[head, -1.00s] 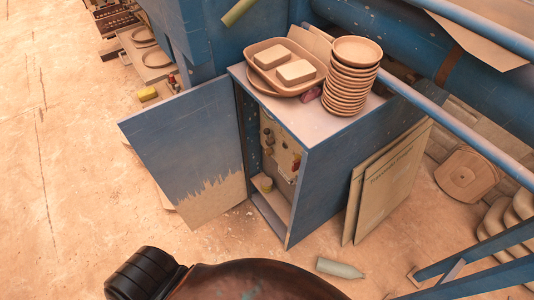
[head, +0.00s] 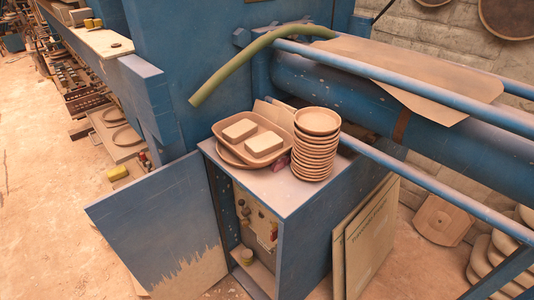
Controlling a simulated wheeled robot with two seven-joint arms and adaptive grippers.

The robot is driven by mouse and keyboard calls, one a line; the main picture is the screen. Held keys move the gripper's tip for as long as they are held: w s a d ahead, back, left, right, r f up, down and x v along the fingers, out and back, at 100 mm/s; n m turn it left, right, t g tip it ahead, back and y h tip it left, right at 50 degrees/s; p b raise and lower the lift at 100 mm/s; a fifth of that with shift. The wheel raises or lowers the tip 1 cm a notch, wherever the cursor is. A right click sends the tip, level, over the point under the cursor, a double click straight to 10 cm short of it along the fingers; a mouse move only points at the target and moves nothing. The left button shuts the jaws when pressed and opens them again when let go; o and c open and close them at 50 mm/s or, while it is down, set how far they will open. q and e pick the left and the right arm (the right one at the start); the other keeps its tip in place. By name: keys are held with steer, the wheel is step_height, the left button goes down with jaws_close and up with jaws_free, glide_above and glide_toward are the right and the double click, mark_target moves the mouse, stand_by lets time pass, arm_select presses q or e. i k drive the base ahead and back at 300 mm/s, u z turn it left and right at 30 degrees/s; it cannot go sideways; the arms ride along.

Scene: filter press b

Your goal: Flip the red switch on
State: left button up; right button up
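The blue cabinet (head: 305,240) stands in the lower middle with its door (head: 160,225) swung open to the left. Inside is a pale control panel (head: 258,222) with dark knobs (head: 243,208) on its left part. A small red part (head: 274,232) sits at the panel's right side, partly behind the cabinet's front edge. It may be the red switch, but it is too small to tell its position. Neither of my grippers is in view.
A stack of round dishes (head: 315,145) and a tray with two blocks (head: 252,140) stand on the cabinet top. Boards (head: 368,235) lean on its right side. Blue press rails (head: 430,95) run behind. Floor is clear at the left (head: 50,200).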

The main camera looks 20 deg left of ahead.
mark_target(275, 233)
steer(key=k, duration=1)
steer(key=u, duration=0.55)
steer(key=i, duration=0.4)
steer(key=u, duration=0.2)
steer(key=k, duration=0.6)
steer(key=u, duration=0.1)
steer(key=i, duration=1)
steer(key=u, duration=0.65)
